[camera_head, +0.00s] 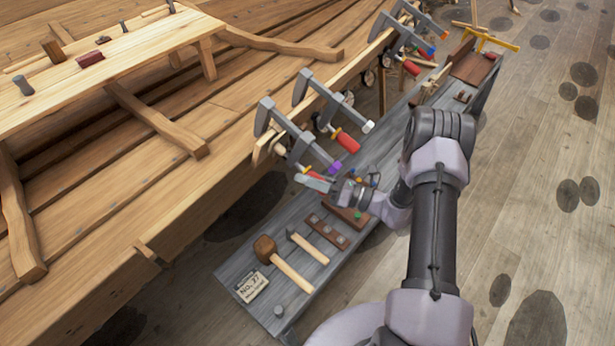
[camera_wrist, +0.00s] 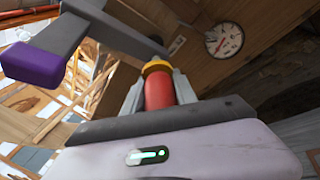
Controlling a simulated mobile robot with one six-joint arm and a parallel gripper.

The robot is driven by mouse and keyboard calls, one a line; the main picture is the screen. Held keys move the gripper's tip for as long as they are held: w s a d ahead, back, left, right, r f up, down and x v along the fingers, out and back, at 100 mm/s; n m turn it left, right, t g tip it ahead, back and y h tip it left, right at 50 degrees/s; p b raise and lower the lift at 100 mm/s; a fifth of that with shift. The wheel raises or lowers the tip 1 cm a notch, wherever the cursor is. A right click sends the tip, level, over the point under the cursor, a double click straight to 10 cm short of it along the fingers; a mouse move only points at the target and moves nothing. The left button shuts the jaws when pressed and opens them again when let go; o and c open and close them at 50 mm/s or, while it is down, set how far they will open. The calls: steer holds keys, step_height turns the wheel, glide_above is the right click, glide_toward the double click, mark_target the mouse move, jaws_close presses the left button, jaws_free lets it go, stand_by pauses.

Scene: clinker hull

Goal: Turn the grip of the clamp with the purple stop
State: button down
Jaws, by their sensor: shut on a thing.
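The clamp with the purple stop (camera_head: 335,167) is the nearest of the grey clamps on the hull plank's edge. Its purple stop also shows large at the left of the wrist view (camera_wrist: 36,66), on the end of the grey bar. Its red grip (camera_wrist: 158,92) has a yellow collar and stands between my fingers in the wrist view. My gripper (camera_head: 316,182) is shut on this red grip, one finger on each side. In the head view my gripper hides most of the grip.
A second clamp with a red grip (camera_head: 345,142) and a white stop (camera_head: 368,127) sits close beyond. More clamps are farther along the plank. Below is a grey bench (camera_head: 240,268) with a mallet (camera_head: 266,249), a hammer and other tools. A round dial (camera_wrist: 224,39) shows in the wrist view.

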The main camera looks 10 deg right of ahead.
steer(key=c, duration=1)
jaws_free()
steer(key=shift+o, duration=0.2)
steer(key=p+v, duration=0.2)
steer(key=v, duration=1.5)
steer(key=shift+d+p, duration=0.25)
steer(key=shift+p, duration=0.15)
steer(key=shift+s+f, duration=0.1)
steer(key=shift+s, duration=0.05)
